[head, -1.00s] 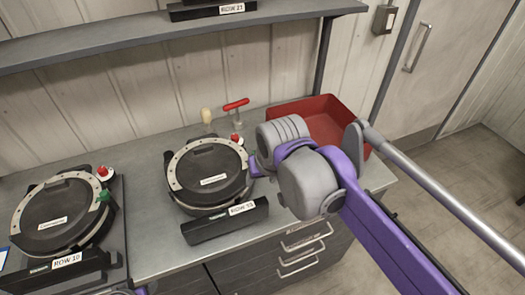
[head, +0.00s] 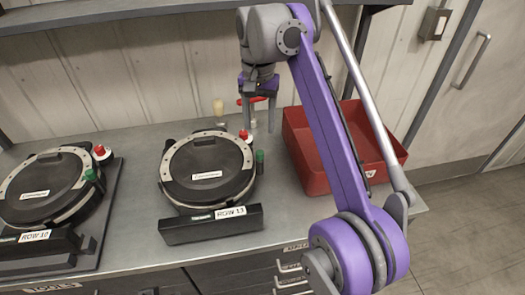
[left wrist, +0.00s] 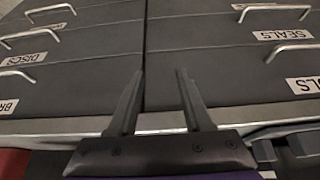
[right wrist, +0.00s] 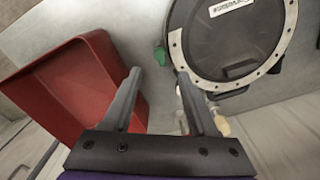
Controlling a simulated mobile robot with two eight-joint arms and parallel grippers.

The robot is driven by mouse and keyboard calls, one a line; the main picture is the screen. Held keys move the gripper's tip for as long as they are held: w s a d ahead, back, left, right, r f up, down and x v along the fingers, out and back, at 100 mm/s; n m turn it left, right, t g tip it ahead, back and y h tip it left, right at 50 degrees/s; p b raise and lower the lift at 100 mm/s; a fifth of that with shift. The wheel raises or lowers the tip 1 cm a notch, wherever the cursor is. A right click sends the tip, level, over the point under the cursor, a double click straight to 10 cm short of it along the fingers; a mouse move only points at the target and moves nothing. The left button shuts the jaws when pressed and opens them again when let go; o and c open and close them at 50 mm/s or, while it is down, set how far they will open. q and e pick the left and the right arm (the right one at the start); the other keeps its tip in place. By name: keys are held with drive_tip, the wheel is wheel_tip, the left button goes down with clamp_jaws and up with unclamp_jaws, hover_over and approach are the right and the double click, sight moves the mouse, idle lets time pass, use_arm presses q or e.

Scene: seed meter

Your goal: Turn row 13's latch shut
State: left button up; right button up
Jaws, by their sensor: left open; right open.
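The row 13 seed meter (head: 207,172) is a round dark housing with a pale bolted ring, behind the ROW 13 label (head: 231,212). A green handle (head: 260,160) stands at its right side, with a red knob (head: 245,136) behind it. My right gripper (head: 259,122) is open and empty, pointing down behind and above the meter's right rear. In the right wrist view the meter (right wrist: 238,42) is upper right, and the green handle (right wrist: 159,56) lies beyond the open fingertips. My left gripper (left wrist: 154,76) is open and empty by the drawer fronts, outside the head view.
A red bin (head: 307,157) stands right of the meter. A red-handled tool (head: 243,101) and a cream-handled one (head: 219,108) stand behind it, the former partly hidden by my right gripper. The ROW 10 meter (head: 42,185) is at left. Labelled drawers (left wrist: 225,50) lie below the bench.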

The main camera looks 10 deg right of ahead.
sight(260, 153)
wheel_tip(260, 153, down, 9)
drive_tip(key=b, duration=0.2)
drive_tip(key=shift+f+b, duration=0.1)
drive_tip(key=shift+b, duration=0.3)
drive_tip(key=shift+c, duration=0.2)
clamp_jaws()
